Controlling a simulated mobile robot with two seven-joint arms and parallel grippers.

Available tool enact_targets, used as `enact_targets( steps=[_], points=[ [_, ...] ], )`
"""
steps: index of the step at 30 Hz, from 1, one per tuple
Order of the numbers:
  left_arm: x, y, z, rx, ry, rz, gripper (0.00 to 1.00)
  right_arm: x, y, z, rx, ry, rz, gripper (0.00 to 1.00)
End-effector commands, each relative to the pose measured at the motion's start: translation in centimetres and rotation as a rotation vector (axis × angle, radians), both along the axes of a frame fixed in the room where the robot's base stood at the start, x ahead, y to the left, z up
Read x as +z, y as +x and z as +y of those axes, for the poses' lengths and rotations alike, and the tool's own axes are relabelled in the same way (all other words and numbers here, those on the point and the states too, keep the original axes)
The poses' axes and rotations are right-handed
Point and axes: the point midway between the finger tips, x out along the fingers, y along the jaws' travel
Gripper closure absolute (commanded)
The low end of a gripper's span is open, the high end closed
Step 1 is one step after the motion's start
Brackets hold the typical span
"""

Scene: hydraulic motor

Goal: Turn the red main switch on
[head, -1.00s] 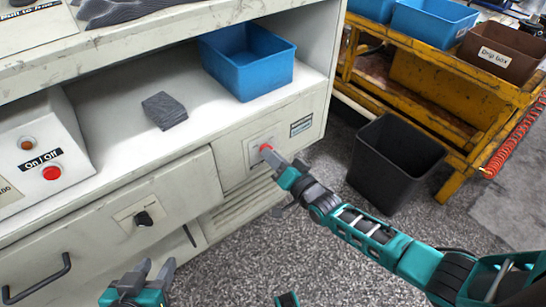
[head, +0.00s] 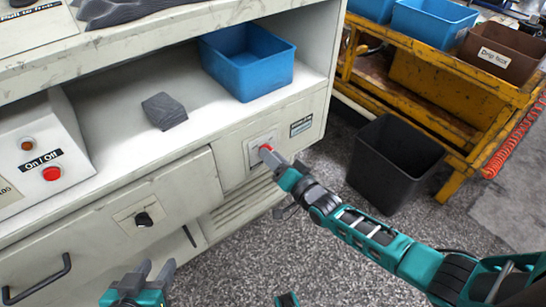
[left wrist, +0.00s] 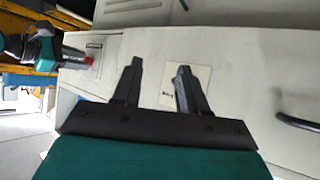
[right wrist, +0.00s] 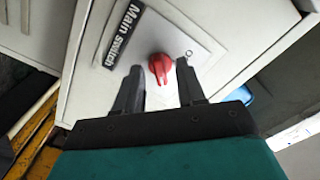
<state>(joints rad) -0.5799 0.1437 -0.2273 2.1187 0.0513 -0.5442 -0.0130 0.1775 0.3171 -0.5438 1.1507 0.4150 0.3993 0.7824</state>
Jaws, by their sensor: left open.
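The red main switch (right wrist: 160,68) is a rotary knob on a light plate, with a "Main switch" label (right wrist: 124,34) beside it. An "O" mark shows to the right of the knob in the right wrist view. My right gripper (right wrist: 159,68) is open, with its fingertips on either side of the knob; I cannot tell whether they touch it. In the head view the red switch (head: 265,149) shows at the tip of my right gripper (head: 281,161), which hides part of it. My left gripper (head: 154,270) is open and empty, low in front of the cabinet.
A black knob (head: 144,219) is on the drawer front, left of the switch. The control box has a red On/Off button (head: 52,173). A blue bin (head: 247,62) and a grey block (head: 164,111) are on the shelf. A black waste bin (head: 395,165) stands on the floor at right.

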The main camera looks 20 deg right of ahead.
Motion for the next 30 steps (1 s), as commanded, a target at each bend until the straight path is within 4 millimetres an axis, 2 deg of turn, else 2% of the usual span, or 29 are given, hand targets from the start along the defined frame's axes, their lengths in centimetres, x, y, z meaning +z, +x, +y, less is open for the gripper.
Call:
enact_targets(
  steps=[5,9,15,18,22,30],
  points=[
    [1.1,0.1,0.2,0.004,0.001,-0.006,0.57,0.2,-2.5,-1.0,0.0,-0.002,0.004,0.61],
    [1.8,0.2,0.4,0.011,0.005,-0.017,0.57,0.2,-5.5,-2.1,-0.001,-0.003,0.004,0.61],
    [1.9,0.0,0.7,0.017,0.01,-0.015,0.57,0.1,-9.4,-3.4,0.0,-0.001,0.004,0.61],
    [1.9,-0.2,0.8,0.017,0.012,-0.01,0.57,0.1,-10.7,-3.9,-0.001,-0.001,0.003,0.61],
    [1.9,-0.4,0.9,0.016,0.015,-0.008,0.57,0.1,-11.6,-4.3,-0.001,-0.001,0.002,0.61],
    [1.7,-0.5,1.0,0.012,0.02,-0.006,0.57,0.0,-11.9,-4.4,-0.001,0.0,-0.001,0.61]
  ],
)
